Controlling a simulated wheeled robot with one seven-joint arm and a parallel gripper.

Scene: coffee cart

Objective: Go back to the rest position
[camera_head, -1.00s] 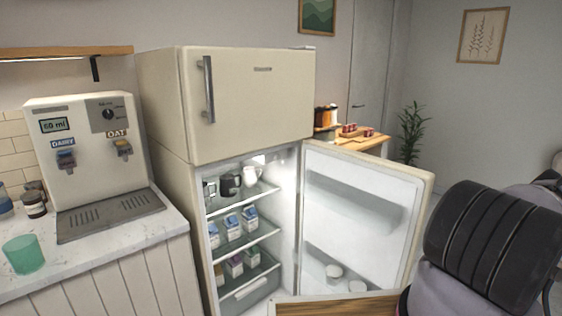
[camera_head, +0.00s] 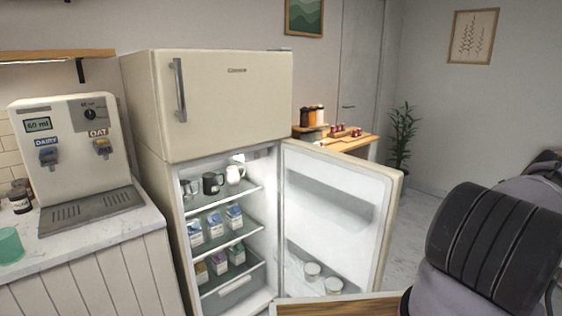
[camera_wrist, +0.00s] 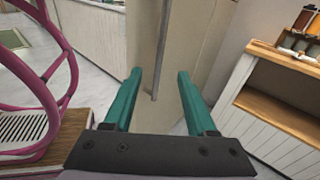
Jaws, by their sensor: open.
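My gripper (camera_wrist: 158,92) has two teal fingers held apart, with nothing between them. Beyond them in the wrist view is a beige panel with a vertical grey bar (camera_wrist: 160,55), which looks like the outside of the fridge door and its handle. I cannot tell the gap from the fingers to the bar. In the head view the cream fridge (camera_head: 215,105) has its lower door (camera_head: 335,215) standing open to the right. My dark ribbed arm shows at the lower right there, with the gripper out of that view.
A milk dispenser (camera_head: 75,150) stands on the left counter (camera_head: 100,235) beside a green cup (camera_head: 10,246). Cartons and jugs sit on the fridge shelves. A pink wire object (camera_wrist: 45,75) is close on the left in the wrist view. Bare floor (camera_head: 425,215) lies beyond the door.

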